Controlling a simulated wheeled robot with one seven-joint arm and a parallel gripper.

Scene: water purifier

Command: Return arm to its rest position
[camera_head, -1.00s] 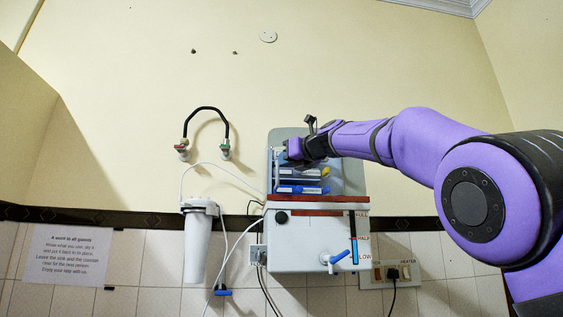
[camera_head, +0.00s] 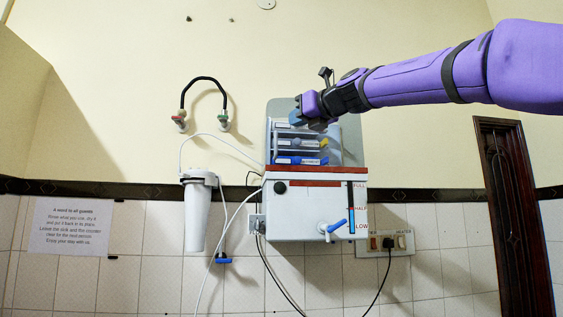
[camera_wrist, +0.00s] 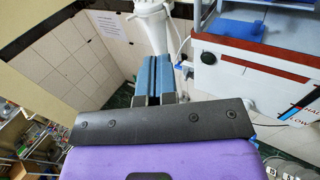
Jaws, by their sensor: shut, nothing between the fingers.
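My purple arm reaches in from the right in the head view. My gripper (camera_head: 298,118) is in front of the upper part of the water purifier (camera_head: 308,212) and hides part of its open top section. In the wrist view, the two blue-grey fingers of my gripper (camera_wrist: 154,78) lie side by side, shut, with nothing between them. The white purifier body with its red strip (camera_wrist: 262,49) is to their right, apart from them. The purifier's blue tap (camera_head: 333,227) and level gauge show below in the head view.
A white filter canister (camera_head: 197,215) hangs left of the purifier, with hoses. A black hose (camera_head: 203,80) arches between two wall taps. A socket panel (camera_head: 391,243) with a plugged cable is right of the purifier. A dark wooden door (camera_head: 515,215) stands at far right.

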